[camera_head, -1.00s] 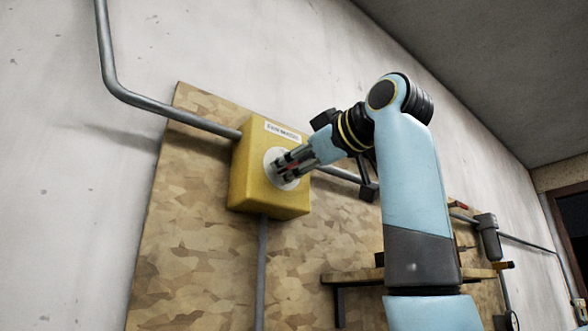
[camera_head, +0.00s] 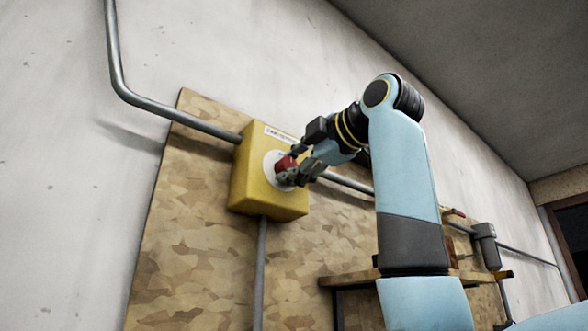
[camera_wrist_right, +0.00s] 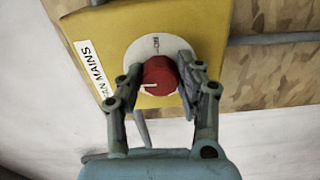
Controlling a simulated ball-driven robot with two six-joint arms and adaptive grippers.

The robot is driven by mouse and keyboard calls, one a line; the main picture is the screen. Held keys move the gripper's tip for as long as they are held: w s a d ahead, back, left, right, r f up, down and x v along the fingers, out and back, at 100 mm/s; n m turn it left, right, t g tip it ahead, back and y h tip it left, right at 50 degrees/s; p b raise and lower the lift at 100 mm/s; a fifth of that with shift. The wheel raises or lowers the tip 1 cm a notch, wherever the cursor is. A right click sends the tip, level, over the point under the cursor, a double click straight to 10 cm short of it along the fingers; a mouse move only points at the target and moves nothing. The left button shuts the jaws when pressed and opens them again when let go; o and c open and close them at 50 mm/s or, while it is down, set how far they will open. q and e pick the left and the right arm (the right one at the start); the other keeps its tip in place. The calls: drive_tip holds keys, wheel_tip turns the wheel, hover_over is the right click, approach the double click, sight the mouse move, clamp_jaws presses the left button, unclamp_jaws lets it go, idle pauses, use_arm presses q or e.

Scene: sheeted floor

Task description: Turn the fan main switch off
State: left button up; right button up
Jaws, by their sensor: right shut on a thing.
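The fan main switch is a yellow box (camera_head: 252,190) on a wooden board, with a white label along its top edge. The label reads "FAN MAINS" in part in the right wrist view (camera_wrist_right: 91,72). A red knob (camera_wrist_right: 158,75) with a white mark sits on a round white plate (camera_wrist_right: 137,56). My right gripper (camera_wrist_right: 163,72) has a finger on each side of the knob and is shut on it. In the head view the gripper (camera_head: 288,168) covers part of the red knob (camera_head: 284,163). My left gripper is not in view.
A grey conduit (camera_head: 172,113) enters the box from the upper left, and another pipe (camera_head: 261,270) runs down below it. A wooden shelf (camera_head: 345,281) with a bracket is at lower right, partly behind my right arm.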

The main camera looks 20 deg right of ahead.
drive_tip(key=shift+f+n, duration=0.1)
drive_tip(key=shift+n, duration=0.4)
drive_tip(key=o, duration=1.1)
drive_tip(key=shift+o, duration=0.2)
drive_tip(key=v, duration=1.2)
